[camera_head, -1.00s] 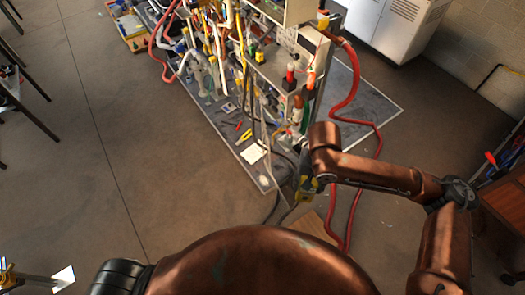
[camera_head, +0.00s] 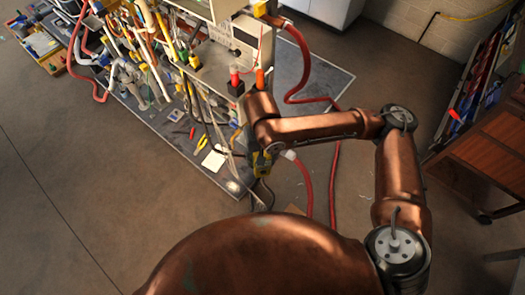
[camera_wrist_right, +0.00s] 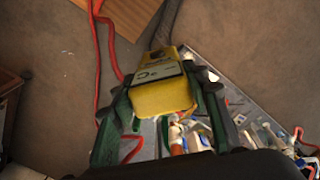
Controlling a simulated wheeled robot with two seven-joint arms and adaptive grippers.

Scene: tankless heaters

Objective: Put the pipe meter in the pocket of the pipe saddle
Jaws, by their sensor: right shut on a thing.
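The pipe meter (camera_wrist_right: 165,88) is a yellow block with a grey, marked face and a dark cable or hose at its far end. My right gripper (camera_wrist_right: 163,95) is shut on it, one green finger along each side. In the head view the yellow meter (camera_head: 262,163) shows below my right wrist, beside the workbench's right end, with most of the gripper hidden by my arm. I cannot pick out the pipe saddle or its pocket in these frames. My left gripper is not in view.
A cluttered workbench (camera_head: 228,187) with pipes, valves and hand tools stands ahead to the left. A red hose (camera_head: 308,185) runs on the floor beside my right arm. A wooden cart (camera_head: 485,160) stands at the right. Floor at the lower left is clear.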

